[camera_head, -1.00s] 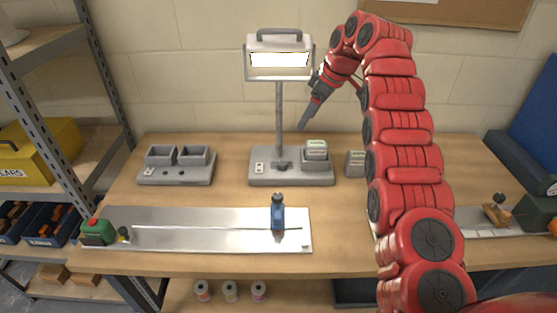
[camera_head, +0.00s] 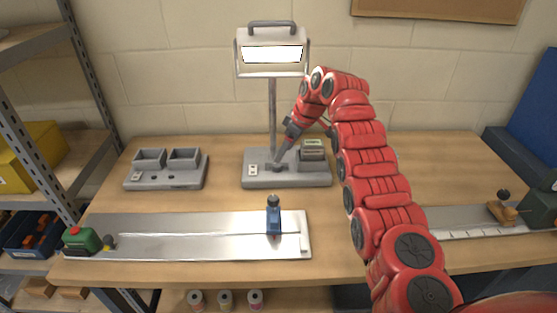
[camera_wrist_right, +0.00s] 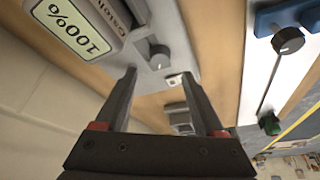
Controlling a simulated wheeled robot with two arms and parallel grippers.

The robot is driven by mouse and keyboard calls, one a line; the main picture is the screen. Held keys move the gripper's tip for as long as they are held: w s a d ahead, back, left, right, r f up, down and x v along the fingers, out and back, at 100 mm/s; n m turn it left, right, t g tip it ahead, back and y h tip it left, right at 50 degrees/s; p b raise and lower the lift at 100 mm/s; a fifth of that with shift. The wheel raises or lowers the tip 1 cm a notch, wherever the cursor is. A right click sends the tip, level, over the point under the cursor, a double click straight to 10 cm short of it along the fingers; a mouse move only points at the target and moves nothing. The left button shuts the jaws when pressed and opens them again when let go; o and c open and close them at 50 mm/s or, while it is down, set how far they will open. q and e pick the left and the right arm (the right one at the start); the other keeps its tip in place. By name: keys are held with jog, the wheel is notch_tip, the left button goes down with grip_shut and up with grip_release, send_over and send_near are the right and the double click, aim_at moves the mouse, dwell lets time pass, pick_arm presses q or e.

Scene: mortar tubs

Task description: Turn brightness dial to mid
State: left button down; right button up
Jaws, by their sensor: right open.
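The work lamp has a lit panel (camera_head: 273,54) on a post above a grey base (camera_head: 290,182) at the back of the bench. The dark round brightness dial (camera_wrist_right: 160,57) is on the base's front. My right gripper (camera_head: 278,161) reaches down to the base and hides part of the dial in the head view. In the right wrist view its two fingers (camera_wrist_right: 157,76) are spread and empty, with the dial just beyond the gap between the tips. I cannot tell whether they touch it. My left gripper is not in view.
A grey two-slot tray (camera_head: 165,180) stands to the left. A metal plate with a blue clamp (camera_head: 273,215) lies in front.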

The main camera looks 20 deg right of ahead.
aim_at(279, 165)
jog(key=p+x, duration=0.1)
jog(key=x, duration=0.3)
jog(key=shift+a+f, duration=0.25)
jog(key=shift+w+f, duration=0.25)
jog(key=shift+f, duration=0.5)
grip_shut()
